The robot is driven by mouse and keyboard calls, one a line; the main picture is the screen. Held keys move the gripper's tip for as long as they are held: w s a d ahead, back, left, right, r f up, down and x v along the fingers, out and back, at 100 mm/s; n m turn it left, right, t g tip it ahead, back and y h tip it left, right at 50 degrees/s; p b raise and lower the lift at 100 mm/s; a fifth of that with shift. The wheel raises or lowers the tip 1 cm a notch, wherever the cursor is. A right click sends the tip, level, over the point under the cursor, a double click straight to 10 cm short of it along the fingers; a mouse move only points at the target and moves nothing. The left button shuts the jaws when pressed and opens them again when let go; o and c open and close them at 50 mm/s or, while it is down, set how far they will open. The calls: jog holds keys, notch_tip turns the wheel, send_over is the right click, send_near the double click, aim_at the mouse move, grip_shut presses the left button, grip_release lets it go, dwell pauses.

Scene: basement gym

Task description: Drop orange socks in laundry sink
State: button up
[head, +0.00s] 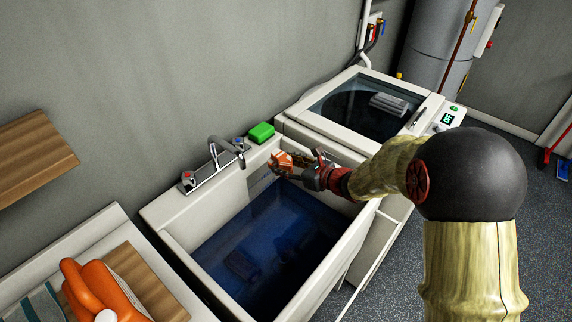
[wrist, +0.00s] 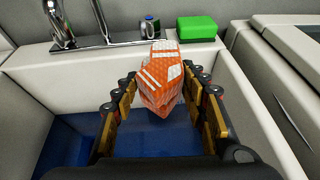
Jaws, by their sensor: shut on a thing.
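The orange socks (head: 281,160) are a bundle with white stripes, held above the right back part of the laundry sink (head: 172,222). In the wrist view the socks (wrist: 163,82) sit between the fingers of my gripper (wrist: 163,98), which is shut on them. My gripper (head: 300,166) reaches in from the right in the head view, over the basin. The sink is white, with dark blue water (head: 268,240) in it. A dark thing lies in the water; I cannot tell what it is.
A chrome faucet (head: 224,150) and a green block (head: 261,132) stand on the sink's back ledge. A white washer (head: 300,112) adjoins the sink on the right. An orange iron-like object (head: 95,287) stands on a board at the front left. A wooden shelf (head: 35,152) is on the left wall.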

dwell(0.3)
jog(key=o, duration=1.1)
jog(key=shift+o, duration=0.5)
jog(key=v, duration=1.2)
